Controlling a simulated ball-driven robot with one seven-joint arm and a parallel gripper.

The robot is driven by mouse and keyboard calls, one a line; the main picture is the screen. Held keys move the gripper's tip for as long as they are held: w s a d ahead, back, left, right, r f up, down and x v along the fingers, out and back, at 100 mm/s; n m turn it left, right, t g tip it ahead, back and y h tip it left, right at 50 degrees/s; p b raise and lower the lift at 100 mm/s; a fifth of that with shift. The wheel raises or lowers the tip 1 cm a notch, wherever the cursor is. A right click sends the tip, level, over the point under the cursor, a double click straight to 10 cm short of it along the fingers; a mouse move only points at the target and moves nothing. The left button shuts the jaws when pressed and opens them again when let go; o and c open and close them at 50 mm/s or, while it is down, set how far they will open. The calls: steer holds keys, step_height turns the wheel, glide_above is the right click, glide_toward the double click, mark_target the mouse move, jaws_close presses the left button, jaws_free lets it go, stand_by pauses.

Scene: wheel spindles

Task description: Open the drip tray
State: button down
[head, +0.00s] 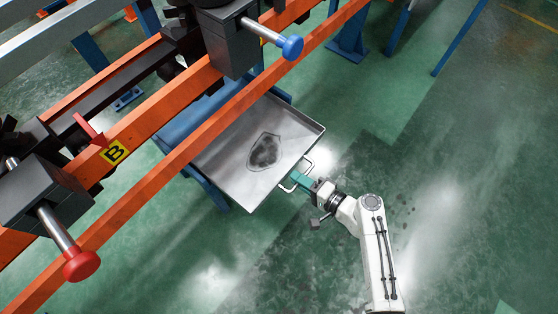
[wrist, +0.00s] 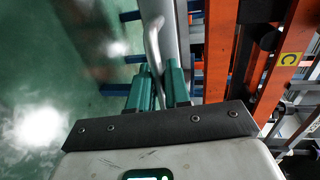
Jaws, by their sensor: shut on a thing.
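The drip tray (head: 266,146) is a shallow grey metal tray with a dark stain on its bottom. It sticks out toward me from under the orange rails in the head view. A metal bar handle (head: 298,174) is on its front edge. My gripper (head: 300,180) has green fingers and is at this handle. In the wrist view the handle (wrist: 153,45) runs between the two green fingers, and my gripper (wrist: 158,80) is shut on it. The back part of the tray is hidden by the rails.
Orange rails (head: 180,155) cross above the tray. Spindles with a blue knob (head: 292,47) and a red knob (head: 81,264) stick out over them. A blue frame (head: 205,187) is under the tray. The green floor (head: 450,150) at the right is clear.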

steer(key=f+v, duration=0.2)
steer(key=v, duration=0.7)
steer(key=shift+p, duration=0.3)
steer(key=shift+s+d, duration=0.15)
steer(key=c, duration=1.3)
jaws_free()
steer(key=shift+c, duration=0.2)
steer(key=shift+d, duration=0.1)
steer(key=p+v, duration=0.2)
steer(key=v, duration=0.8)
steer(key=shift+s+d+p, duration=0.2)
steer(key=shift+d+p, duration=0.05)
steer(key=shift+p, duration=0.1)
